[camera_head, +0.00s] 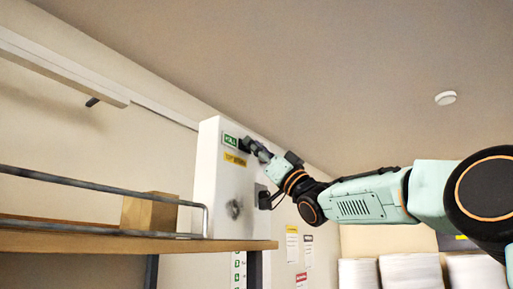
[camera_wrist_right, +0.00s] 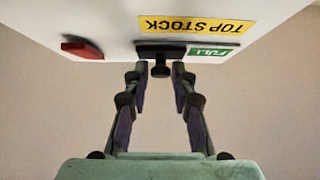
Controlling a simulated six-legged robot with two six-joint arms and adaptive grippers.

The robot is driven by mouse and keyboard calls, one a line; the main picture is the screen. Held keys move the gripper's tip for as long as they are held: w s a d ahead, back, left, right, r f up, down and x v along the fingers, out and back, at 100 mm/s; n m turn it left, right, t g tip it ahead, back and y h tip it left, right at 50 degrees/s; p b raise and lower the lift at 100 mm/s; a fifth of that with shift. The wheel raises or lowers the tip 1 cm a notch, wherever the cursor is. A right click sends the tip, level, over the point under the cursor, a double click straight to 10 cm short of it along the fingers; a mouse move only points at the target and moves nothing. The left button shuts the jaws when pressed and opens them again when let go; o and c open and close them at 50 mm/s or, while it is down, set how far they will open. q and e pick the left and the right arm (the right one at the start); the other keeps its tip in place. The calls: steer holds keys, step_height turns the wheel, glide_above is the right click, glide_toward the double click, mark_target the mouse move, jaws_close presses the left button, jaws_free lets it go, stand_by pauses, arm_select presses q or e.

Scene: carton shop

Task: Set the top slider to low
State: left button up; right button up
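The white cabinet (camera_head: 207,170) carries a yellow TOP STOCK label (camera_head: 235,160) and a green FULL label (camera_head: 230,140). In the right wrist view these are upside down: the yellow label (camera_wrist_right: 195,25) and the green label (camera_wrist_right: 208,51). Between the fingertips there, a short black knob (camera_wrist_right: 160,70) stands out from a dark slider bar (camera_wrist_right: 150,52). My right gripper (camera_wrist_right: 159,84) is open, with one fingertip on either side of the knob and small gaps visible. In the head view the right gripper (camera_head: 248,147) covers the slider. My left gripper is not in view.
A red piece (camera_wrist_right: 82,48) sits on the cabinet face, left in the wrist view. A wooden shelf (camera_head: 130,243) with a metal rail (camera_head: 90,184) and a brown box (camera_head: 148,211) stands in front at left. White stacks (camera_head: 410,271) stand at lower right.

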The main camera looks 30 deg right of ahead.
steer(key=shift+w+a, duration=0.1)
jaws_close()
